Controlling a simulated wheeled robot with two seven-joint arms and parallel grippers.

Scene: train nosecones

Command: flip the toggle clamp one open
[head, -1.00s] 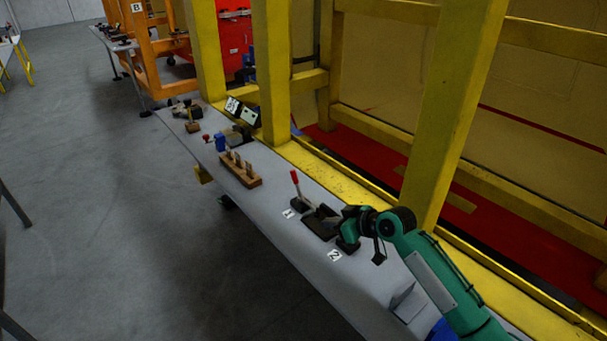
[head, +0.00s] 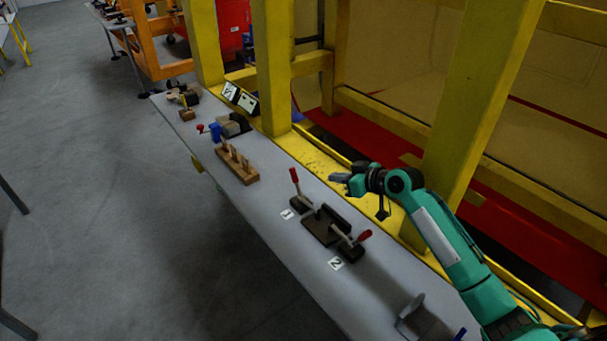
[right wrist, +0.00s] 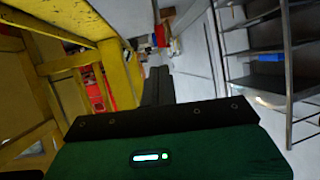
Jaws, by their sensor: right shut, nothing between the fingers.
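Toggle clamp one (head: 298,190) stands on the grey bench beside the label "1" (head: 287,214). Its red-tipped handle points up, leaning slightly left. Toggle clamp two (head: 351,247) sits nearer, by the label "2" (head: 336,263), its red handle slanting up to the right. A dark plate (head: 319,228) lies between the two clamps. My right gripper (head: 337,178) is up to the right of clamp one's handle, apart from it, over the yellow frame side. Its fingers are shut and empty, also in the right wrist view (right wrist: 157,84). My left gripper is not in view.
A wooden block with upright pegs (head: 238,168) and a blue vise-like tool (head: 216,132) stand farther along the bench. A grey bracket (head: 420,318) is at the near end. Yellow posts (head: 455,120) rise behind the bench. The front strip of bench is clear.

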